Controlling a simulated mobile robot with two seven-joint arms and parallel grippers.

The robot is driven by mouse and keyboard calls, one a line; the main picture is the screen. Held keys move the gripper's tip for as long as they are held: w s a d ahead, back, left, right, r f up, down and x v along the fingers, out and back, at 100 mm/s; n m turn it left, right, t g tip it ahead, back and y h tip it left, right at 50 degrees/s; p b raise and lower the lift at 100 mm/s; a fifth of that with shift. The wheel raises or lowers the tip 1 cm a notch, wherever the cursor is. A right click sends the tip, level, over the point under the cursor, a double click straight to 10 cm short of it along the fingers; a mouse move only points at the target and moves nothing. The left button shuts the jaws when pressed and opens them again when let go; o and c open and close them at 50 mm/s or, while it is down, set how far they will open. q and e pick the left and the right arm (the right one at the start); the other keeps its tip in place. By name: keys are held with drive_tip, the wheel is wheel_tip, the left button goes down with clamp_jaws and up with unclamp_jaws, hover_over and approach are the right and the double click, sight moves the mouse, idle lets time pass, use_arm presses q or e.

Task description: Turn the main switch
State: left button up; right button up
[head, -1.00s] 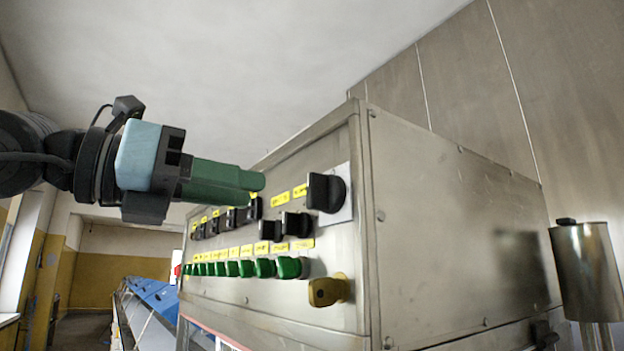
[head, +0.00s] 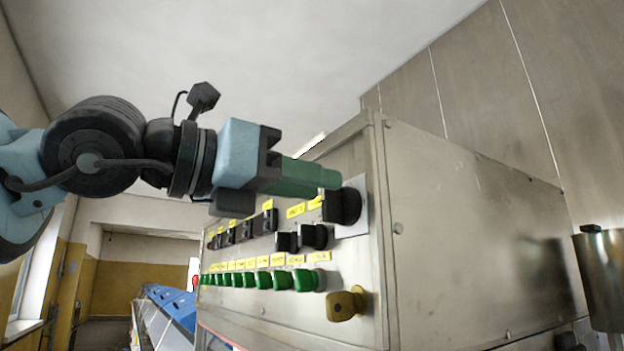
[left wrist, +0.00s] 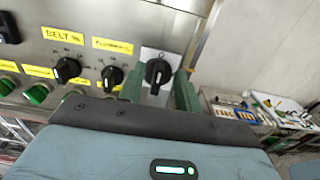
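The main switch, a large black rotary knob (head: 343,206) on a pale square plate, sits at the upper right of the control panel's front face. In the left wrist view the knob (left wrist: 158,72) has a white mark and shows between the two green fingers. My left gripper (head: 332,179) comes in from the left with its green fingertips at the knob's upper left. In the left wrist view the gripper (left wrist: 160,88) is open, with one finger on each side of the knob. Contact cannot be made out. My right gripper is in neither view.
Smaller black knobs (head: 314,236), a row of green buttons (head: 284,280) and a yellow-brown knob (head: 346,304) sit close by on the metal cabinet (head: 470,230). A metal cylinder (head: 606,275) stands at the right. A cluttered table (left wrist: 262,112) shows in the left wrist view.

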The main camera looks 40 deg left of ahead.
use_arm(q)
drive_tip(key=shift+w+d, duration=0.25)
drive_tip(key=shift+w, duration=0.25)
clamp_jaws()
